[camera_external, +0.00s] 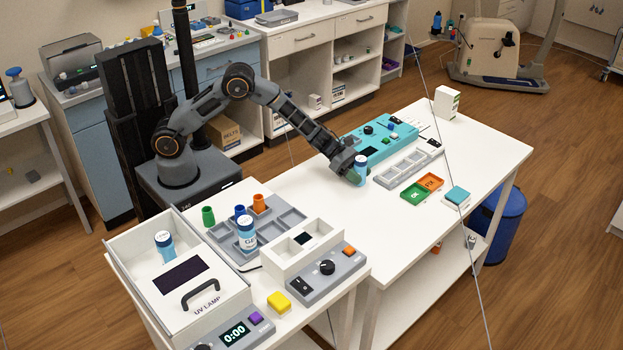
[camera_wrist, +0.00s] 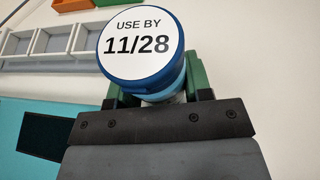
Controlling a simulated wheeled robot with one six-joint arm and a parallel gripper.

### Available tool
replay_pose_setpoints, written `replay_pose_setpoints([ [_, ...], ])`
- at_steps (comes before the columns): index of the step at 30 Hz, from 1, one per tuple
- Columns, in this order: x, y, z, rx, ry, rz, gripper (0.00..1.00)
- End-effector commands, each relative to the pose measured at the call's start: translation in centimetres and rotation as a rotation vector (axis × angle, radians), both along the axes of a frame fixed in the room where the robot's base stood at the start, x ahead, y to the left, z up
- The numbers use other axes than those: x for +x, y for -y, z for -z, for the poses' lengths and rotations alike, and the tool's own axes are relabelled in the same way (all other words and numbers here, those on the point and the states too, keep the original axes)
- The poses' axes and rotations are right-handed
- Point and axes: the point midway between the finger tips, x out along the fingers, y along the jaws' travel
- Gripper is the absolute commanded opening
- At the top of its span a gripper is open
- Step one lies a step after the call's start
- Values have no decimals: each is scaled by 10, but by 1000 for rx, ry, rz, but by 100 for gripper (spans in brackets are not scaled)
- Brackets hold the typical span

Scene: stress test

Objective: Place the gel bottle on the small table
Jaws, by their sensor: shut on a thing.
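A similar bottle labelled "GEL" (camera_external: 246,236) stands in a grey compartment tray on the smaller white table (camera_external: 345,291) at the front left. Another blue-capped bottle (camera_external: 165,246) stands in the open white UV lamp box (camera_external: 125,250).
The teal device (camera_external: 395,135), an empty grey tray (camera_external: 405,170), green and orange bins (camera_external: 421,190), a teal-topped block (camera_external: 456,196) and a white box (camera_external: 447,102) stand on the long table. Its front left part is clear. Coloured cups (camera_external: 208,216) crowd the front-left table.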

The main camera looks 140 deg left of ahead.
Motion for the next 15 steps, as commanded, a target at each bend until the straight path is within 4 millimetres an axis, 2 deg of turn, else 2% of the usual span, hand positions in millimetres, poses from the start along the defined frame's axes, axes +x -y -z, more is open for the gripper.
replay_pose_setpoints([
  [8,0,0,4,0,1,0,19],
  [9,0,0,4,0,0,0,48],
  [12,0,0,3,0,0,0,56],
  [15,0,0,3,0,0,0,56],
])
